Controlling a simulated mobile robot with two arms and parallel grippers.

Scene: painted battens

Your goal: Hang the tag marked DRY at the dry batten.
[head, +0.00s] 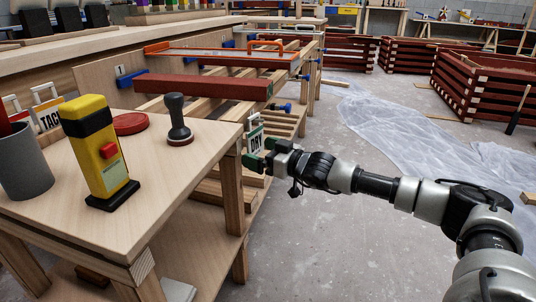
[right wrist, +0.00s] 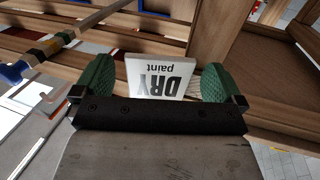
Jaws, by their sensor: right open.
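The white DRY tag (head: 256,138) is upright beside the right edge of the near bench. In the right wrist view the tag (right wrist: 163,77) reads "DRY paint" upside down and stands between the green fingers, with a clear gap on the left and a smaller one on the right. My right gripper (head: 264,158) is open around the tag, not closed on it. What holds the tag is not clear. A dark red batten (head: 195,86) lies across the rack behind the bench, and a second red one (head: 240,61) lies farther back. Neither shows which is dry. My left gripper is out of view.
On the bench (head: 205,150) stand a yellow meter (head: 105,152), a black stamp (head: 178,120), a red disc (head: 130,123) and a grey cup (head: 25,165). A TACKY tag (head: 48,112) is at left. Plastic sheeting (head: 400,130) covers open floor at right.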

